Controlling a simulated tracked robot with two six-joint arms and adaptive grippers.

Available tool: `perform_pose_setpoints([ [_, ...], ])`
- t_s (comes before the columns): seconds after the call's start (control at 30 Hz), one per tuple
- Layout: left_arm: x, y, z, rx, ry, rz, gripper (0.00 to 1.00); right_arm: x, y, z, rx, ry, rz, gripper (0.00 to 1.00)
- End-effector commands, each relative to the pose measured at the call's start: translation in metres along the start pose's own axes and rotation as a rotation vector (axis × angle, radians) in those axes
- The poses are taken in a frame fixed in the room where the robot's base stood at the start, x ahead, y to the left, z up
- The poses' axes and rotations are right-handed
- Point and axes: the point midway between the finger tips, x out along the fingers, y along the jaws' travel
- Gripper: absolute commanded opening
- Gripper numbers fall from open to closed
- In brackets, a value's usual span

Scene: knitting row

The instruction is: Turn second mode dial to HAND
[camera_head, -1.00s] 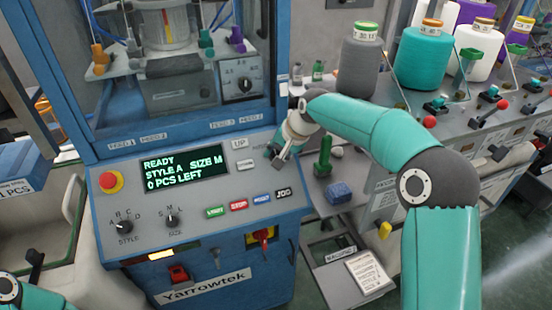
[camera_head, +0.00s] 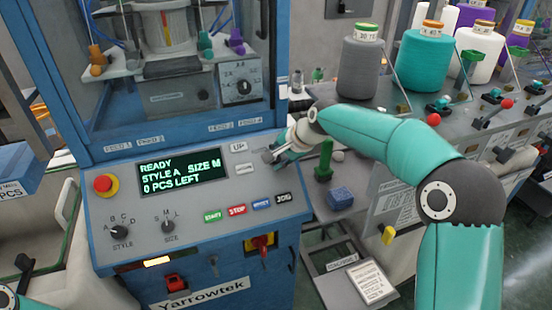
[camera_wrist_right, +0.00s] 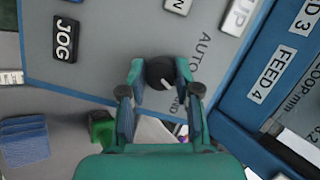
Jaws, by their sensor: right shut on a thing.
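My right gripper (camera_head: 268,157) is at the right edge of the blue machine's control panel (camera_head: 195,213), below the FEED labels. In the right wrist view its fingers (camera_wrist_right: 159,82) are shut on a round black dial (camera_wrist_right: 160,72), one on each side. An AUTO label (camera_wrist_right: 200,50) is printed on the grey panel beside the dial. Another label is partly covered by the right finger, with only its last letters showing. I cannot tell which way the dial points. In the head view the gripper hides the dial. Only a bit of my left arm shows at the bottom left corner.
The panel has a lit display (camera_head: 182,176), a red emergency button (camera_head: 104,184), STYLE (camera_head: 119,232) and SIZE (camera_head: 168,227) dials, and several push buttons such as JOG (camera_head: 284,198). A green upright piece (camera_head: 324,162) and blue block (camera_head: 340,197) stand close right of the gripper.

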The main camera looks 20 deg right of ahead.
Motion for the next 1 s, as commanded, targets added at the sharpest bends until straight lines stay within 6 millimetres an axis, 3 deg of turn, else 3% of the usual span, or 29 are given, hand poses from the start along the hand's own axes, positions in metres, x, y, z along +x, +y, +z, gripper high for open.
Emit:
perform_pose_setpoints([
  [0.2,0.0,0.0,0.0,0.0,0.0,0.0,0.29,-0.001,0.0,-0.001,0.002,0.002,-0.001,0.0],
  [0.23,0.0,0.0,0.0,0.0,0.0,0.0,0.29,-0.001,0.0,-0.001,0.002,0.002,-0.001,0.37],
  [0.37,0.0,0.0,0.0,0.0,0.0,0.0,0.29,-0.001,0.0,-0.001,0.001,0.001,-0.001,0.56],
  [0.73,-0.001,0.0,0.0,0.0,0.0,0.0,0.29,-0.005,0.0,0.0,0.0,0.001,-0.001,0.56],
  [1.0,-0.001,0.0,0.0,0.0,0.0,0.0,0.29,-0.042,-0.001,-0.001,0.0,0.002,-0.003,0.56],
])
